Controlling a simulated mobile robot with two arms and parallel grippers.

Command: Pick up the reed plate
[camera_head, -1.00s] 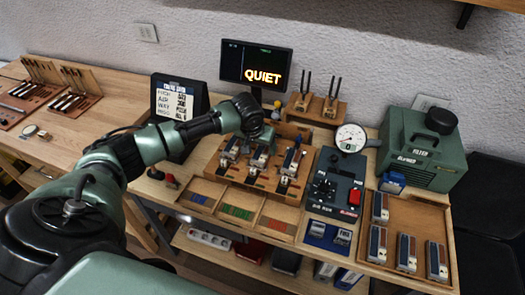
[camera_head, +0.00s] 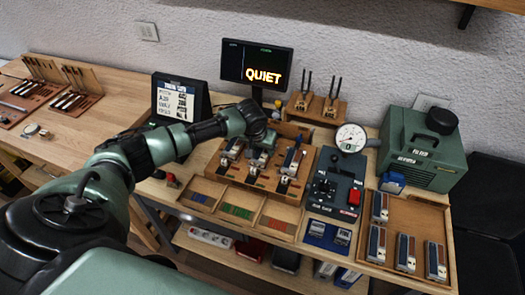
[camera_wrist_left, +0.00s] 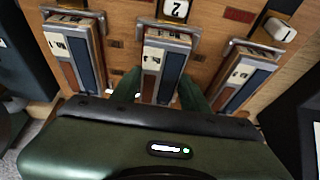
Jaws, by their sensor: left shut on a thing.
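Three reed plates with a blue and a brown strip and a pale label end stand in the wooden rack (camera_head: 215,172): a left one (camera_head: 233,148), a middle one, partly hidden by my gripper in the head view, and a right one (camera_head: 291,160). My left gripper (camera_wrist_left: 158,92) is shut on the middle reed plate (camera_wrist_left: 165,60), with one green finger on each side of it in the left wrist view. The plate is still at its slot under a "7" tag (camera_wrist_left: 176,9). The fingertips are mostly hidden. My right gripper is not in view.
A control box with a round gauge (camera_head: 351,138) stands right of the rack. A wooden tray (camera_head: 425,214) at the right holds several more plates. Small bins (camera_head: 238,211) lie in front of the rack. A monitor (camera_head: 256,65) reads QUIET.

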